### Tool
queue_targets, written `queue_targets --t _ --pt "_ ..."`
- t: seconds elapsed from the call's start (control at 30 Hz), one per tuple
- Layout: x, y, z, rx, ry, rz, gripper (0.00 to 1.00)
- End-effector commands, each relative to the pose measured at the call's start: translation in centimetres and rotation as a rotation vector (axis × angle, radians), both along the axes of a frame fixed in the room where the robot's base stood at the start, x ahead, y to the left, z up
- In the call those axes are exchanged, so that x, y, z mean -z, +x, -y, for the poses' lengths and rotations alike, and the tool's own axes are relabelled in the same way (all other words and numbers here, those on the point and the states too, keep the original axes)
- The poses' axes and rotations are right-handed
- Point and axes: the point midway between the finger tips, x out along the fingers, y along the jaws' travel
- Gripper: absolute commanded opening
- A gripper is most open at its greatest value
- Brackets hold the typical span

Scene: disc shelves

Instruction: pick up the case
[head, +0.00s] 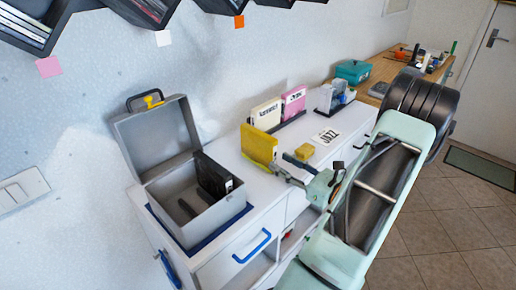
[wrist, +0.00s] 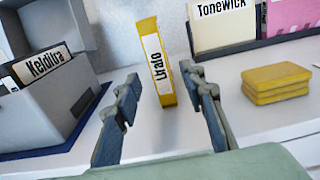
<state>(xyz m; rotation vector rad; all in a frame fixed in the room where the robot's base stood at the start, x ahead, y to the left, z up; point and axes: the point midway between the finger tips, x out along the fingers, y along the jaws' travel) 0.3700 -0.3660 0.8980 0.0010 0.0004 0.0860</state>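A slim yellow case (head: 258,146) stands upright on the white cabinet top, to the right of the grey box. In the wrist view the yellow case (wrist: 154,62) shows its narrow edge, with a white label that seems to read "Ltalo". My gripper (head: 292,170) is beside it at the cabinet's front. In the wrist view my gripper (wrist: 164,84) is open and empty, its two fingertips apart, with the case seen between them. I cannot tell whether the fingertips reach past its near edge.
An open grey box (head: 180,210) holds a black case (head: 217,178) labelled "Keldlra". A white case (wrist: 222,24) labelled "Tonewick" and a pink case (head: 293,103) stand in a dark holder behind. Stacked yellow pieces (wrist: 276,83) lie to the right, near a "JAZZ" card (head: 327,137).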

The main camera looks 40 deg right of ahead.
Motion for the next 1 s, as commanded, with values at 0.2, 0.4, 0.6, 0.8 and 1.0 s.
queue_targets --t 0.2,0.4,0.6,0.8,1.0 --pt "-0.2 3.0 -0.3 -0.003 -0.001 0.001 0.38" --pt "-0.1 5.0 -0.4 -0.001 0.0 0.0 0.38" --pt "-0.1 5.1 -0.4 0.0 -0.001 0.0 0.38" --pt "-0.1 5.1 -0.4 -0.001 -0.001 0.0 0.19" --pt "-0.2 5.1 -0.4 -0.001 -0.001 0.0 0.0"
